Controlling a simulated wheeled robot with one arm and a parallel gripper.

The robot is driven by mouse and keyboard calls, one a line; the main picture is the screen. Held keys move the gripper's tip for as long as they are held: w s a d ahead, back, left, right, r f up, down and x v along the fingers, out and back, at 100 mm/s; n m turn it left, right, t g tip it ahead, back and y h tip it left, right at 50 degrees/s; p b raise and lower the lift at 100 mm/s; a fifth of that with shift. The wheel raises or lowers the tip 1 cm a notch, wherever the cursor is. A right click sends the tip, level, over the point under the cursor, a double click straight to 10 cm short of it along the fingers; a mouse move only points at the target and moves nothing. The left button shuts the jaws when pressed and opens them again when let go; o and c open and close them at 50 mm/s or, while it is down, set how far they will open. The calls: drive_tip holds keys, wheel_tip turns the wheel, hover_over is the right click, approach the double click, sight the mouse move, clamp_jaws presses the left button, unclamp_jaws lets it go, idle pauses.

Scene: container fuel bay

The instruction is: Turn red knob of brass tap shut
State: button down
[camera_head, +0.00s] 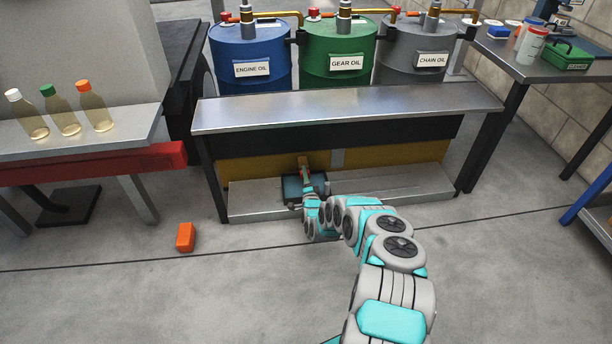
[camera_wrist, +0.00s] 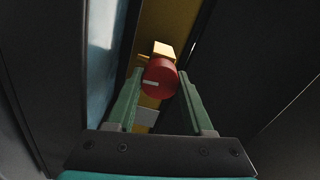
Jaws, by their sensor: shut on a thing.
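The red knob (camera_wrist: 160,77) is round and faces my wrist camera, with a short white mark lying nearly level on its left half. The brass tap body (camera_wrist: 163,49) shows just behind and above it. My gripper (camera_wrist: 160,82) has its two green fingers on either side of the knob, shut on it. In the head view the brass tap (camera_head: 303,160) stands out low from the yellow panel under the metal bench, and my arm reaches to it.
A dark tray with a blue inside (camera_head: 291,188) sits on the low shelf (camera_head: 400,184) beside my wrist. The metal bench top (camera_head: 345,108) overhangs it. An orange block (camera_head: 185,237) lies on the floor at left. Blue, green and grey oil drums stand behind the bench.

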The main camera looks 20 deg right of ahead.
drive_tip(key=shift+m, duration=0.5)
drive_tip(key=shift+c, duration=1.4)
unclamp_jaws()
